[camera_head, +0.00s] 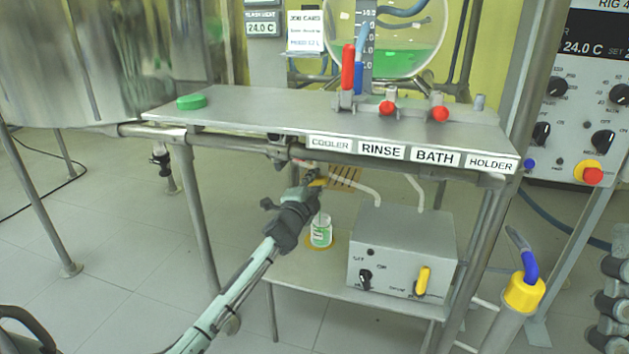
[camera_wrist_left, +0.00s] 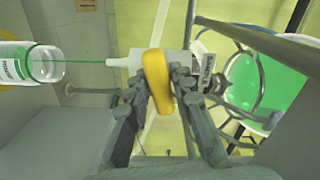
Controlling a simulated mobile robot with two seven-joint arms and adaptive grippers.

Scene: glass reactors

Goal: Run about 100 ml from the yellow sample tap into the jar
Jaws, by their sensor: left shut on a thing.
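The yellow sample tap (camera_head: 319,182) is under the front edge of the bench. My left gripper (camera_head: 312,189) reaches it from below left. In the left wrist view, my left gripper (camera_wrist_left: 166,92) is shut on the tap's yellow handle (camera_wrist_left: 157,82), with a finger on each side. A thin green stream runs from the tap's white spout (camera_wrist_left: 118,62) into the mouth of the jar (camera_wrist_left: 47,65). In the head view, the clear jar (camera_head: 321,231) stands upright on the lower shelf, below the tap, with a green and white label. I cannot read its level. My right gripper is not in view.
A grey control box (camera_head: 402,250) with a yellow switch stands right of the jar on the lower shelf (camera_head: 300,272). The bench top (camera_head: 260,108) carries a green lid (camera_head: 191,102) and red-knobbed valves. A round flask (camera_head: 397,50) holds green liquid behind. The floor at left is mostly clear.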

